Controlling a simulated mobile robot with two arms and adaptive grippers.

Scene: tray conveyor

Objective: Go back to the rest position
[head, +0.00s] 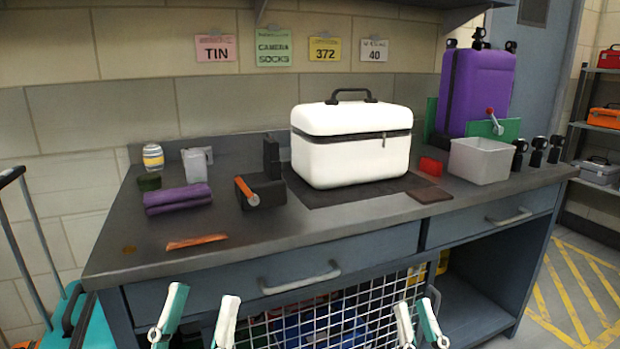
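My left gripper (196,318) is at the bottom left of the head view, in front of the workbench and below its top. Its two fingers stand apart with nothing between them. My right gripper (420,322) is at the bottom right of centre, also in front of the bench. Its fingers are apart, with a narrower gap and nothing seen between them. Both grippers are clear of the items on the bench. The lower parts of both are cut off by the picture edge.
A grey workbench (330,226) carries a white case (352,160), a folded purple cloth (178,199), a grey bin (481,161) and a purple suitcase (478,88). A wire basket (345,318) is below the bench, behind the grippers. A teal case (66,318) stands at left. Yellow-striped floor (580,290) lies at right.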

